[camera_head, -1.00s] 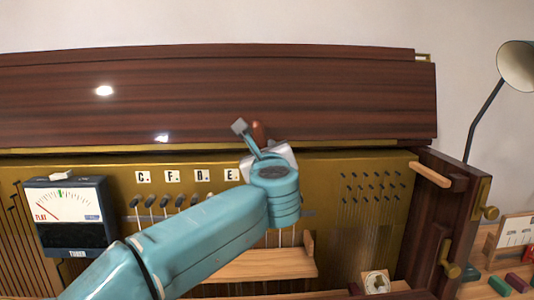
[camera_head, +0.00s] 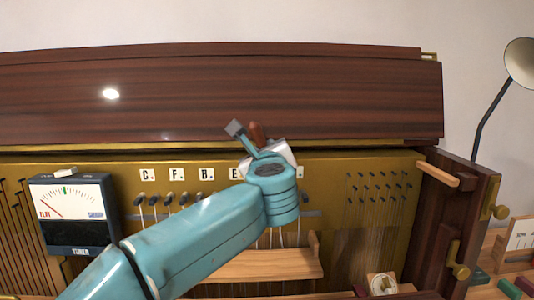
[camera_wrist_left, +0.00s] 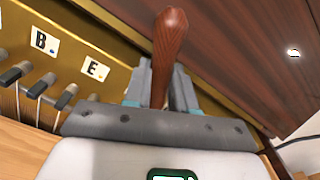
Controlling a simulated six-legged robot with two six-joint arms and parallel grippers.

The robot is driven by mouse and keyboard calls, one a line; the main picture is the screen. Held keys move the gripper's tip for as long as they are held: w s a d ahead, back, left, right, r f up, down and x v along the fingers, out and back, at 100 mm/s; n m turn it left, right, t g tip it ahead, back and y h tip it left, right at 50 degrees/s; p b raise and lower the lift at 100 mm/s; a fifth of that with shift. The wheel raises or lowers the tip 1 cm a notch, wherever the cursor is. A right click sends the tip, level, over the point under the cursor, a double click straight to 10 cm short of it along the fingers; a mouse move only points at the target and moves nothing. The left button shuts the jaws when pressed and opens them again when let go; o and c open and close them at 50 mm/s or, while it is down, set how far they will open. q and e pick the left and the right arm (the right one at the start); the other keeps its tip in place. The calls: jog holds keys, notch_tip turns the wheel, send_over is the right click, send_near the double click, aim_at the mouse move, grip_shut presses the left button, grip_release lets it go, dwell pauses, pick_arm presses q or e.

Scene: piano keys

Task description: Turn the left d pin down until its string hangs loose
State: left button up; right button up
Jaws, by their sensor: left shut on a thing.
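My left gripper (camera_head: 262,142) is shut on the brown wooden handle (camera_head: 256,132) of a tool, in front of the gold pin panel. The left wrist view shows the handle (camera_wrist_left: 167,48) standing between the two grey fingers (camera_wrist_left: 163,85). The tool's lower end is hidden. Black-topped pins (camera_head: 168,199) stand below labels C, F, B and E (camera_head: 236,173). Another label (camera_head: 300,172) shows only partly at the right of my gripper. I cannot make out a d label; the pin and string behind my arm are hidden. My right gripper is not in view.
A tuner (camera_head: 73,217) stands at the left, its needle leaning to the flat side. A dark wooden lid (camera_head: 220,95) rises behind the panel. A wooden ledge (camera_head: 255,266) lies below the pins. A lamp (camera_head: 519,64) stands at the right.

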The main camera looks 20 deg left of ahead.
pick_arm(q)
jog(key=shift+s+a+f+n+b, duration=0.1)
jog(key=shift+a+f+n+b, duration=0.2)
jog(key=shift+a+n+b, duration=0.2)
dwell(0.3)
jog(key=o, duration=1.1)
jog(key=b+v, duration=0.5)
jog(key=v, duration=0.4)
